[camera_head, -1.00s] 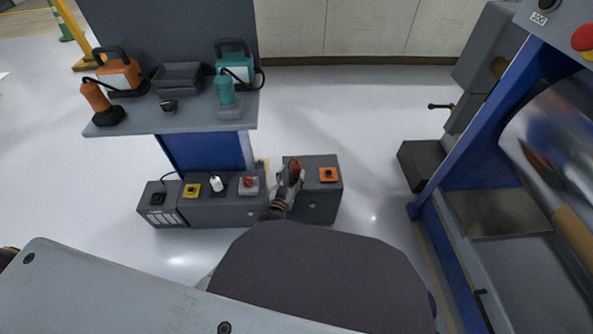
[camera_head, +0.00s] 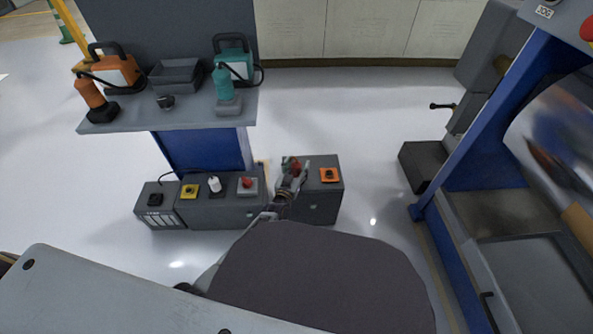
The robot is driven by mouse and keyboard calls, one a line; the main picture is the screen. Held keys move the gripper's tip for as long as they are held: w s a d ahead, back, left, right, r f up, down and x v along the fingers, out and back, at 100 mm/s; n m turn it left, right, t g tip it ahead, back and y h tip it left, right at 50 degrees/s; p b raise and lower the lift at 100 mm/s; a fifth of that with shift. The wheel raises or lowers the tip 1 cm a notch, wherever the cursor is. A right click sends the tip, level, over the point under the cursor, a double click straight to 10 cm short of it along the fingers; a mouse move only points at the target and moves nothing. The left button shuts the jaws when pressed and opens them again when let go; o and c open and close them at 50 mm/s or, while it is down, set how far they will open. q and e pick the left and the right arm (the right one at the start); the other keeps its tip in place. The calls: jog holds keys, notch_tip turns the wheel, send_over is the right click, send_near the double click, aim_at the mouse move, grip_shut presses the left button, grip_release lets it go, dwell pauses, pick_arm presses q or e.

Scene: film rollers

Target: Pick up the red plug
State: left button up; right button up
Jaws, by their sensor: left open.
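A red plug-like piece (camera_head: 295,167) shows at the top of the right-hand grey box, partly hidden by my left gripper. My left gripper (camera_head: 293,170) is open, with its fingers beside this piece; the view is too small to tell whether they touch it. A second red piece (camera_head: 247,182) sits on a light grey base on the long grey box, to the left of my gripper and apart from it. My right gripper is not in view.
The right-hand box (camera_head: 318,206) also carries an orange socket (camera_head: 329,175). A white plug (camera_head: 214,184), a yellow socket (camera_head: 189,190) and a black socket (camera_head: 155,199) stand further left. A blue-framed machine (camera_head: 470,130) stands at right, with clear floor between.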

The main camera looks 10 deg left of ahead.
pick_arm(q)
jog(key=c, duration=1.3)
jog(key=shift+r, duration=0.1)
jog(key=shift+r+p, duration=0.85)
jog(key=shift+r, duration=0.45)
notch_tip(320, 180, up, 6)
jog(key=p, duration=0.3)
jog(key=shift+f, duration=0.25)
jog(key=shift+r+p, duration=0.4)
jog(key=shift+r, duration=0.45)
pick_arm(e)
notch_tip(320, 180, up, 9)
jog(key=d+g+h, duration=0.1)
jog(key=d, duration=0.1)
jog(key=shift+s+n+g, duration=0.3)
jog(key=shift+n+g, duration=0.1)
pick_arm(q)
jog(key=shift+f, duration=0.1)
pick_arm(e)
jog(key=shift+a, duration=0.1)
